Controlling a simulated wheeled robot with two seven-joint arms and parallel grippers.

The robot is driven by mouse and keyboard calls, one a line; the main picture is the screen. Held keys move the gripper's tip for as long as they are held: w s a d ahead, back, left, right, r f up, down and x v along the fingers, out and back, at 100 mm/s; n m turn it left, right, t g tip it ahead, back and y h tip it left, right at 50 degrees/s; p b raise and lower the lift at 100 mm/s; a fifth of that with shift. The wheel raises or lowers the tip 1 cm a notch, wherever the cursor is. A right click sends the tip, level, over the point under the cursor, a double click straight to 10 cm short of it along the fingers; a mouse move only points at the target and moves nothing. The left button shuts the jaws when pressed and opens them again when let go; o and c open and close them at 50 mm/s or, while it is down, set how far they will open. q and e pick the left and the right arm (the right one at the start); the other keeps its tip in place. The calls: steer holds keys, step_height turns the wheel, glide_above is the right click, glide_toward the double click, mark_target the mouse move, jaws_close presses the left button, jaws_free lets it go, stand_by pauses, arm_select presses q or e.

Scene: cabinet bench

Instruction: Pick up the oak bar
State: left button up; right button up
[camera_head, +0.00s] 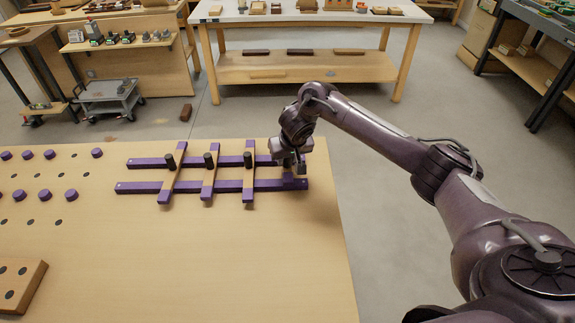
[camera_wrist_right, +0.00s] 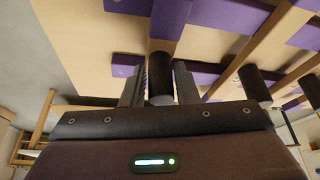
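A lattice lies on the near table: two long purple bars (camera_head: 140,162) crossed by several bars with oak-coloured middles (camera_head: 209,183) and purple ends. Each visible crossbar has an upright black peg (camera_head: 169,161). My right gripper (camera_head: 297,167) points down at the lattice's right end, over a purple piece (camera_head: 288,178). In the right wrist view its two fingers (camera_wrist_right: 160,88) stand apart, with a dark cylinder and an oak-coloured strip (camera_wrist_right: 165,47) showing between them. I cannot tell whether they grip it. Which bar is the oak bar is unclear. My left gripper is out of view.
Loose purple round pieces (camera_head: 71,195) and dark holes lie at the table's left. A wooden block with holes (camera_head: 15,285) sits at the front left. The table's front middle is clear. A white-topped bench (camera_head: 290,17) stands behind across the floor.

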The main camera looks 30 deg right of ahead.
jaws_close()
steer(key=shift+r, duration=0.1)
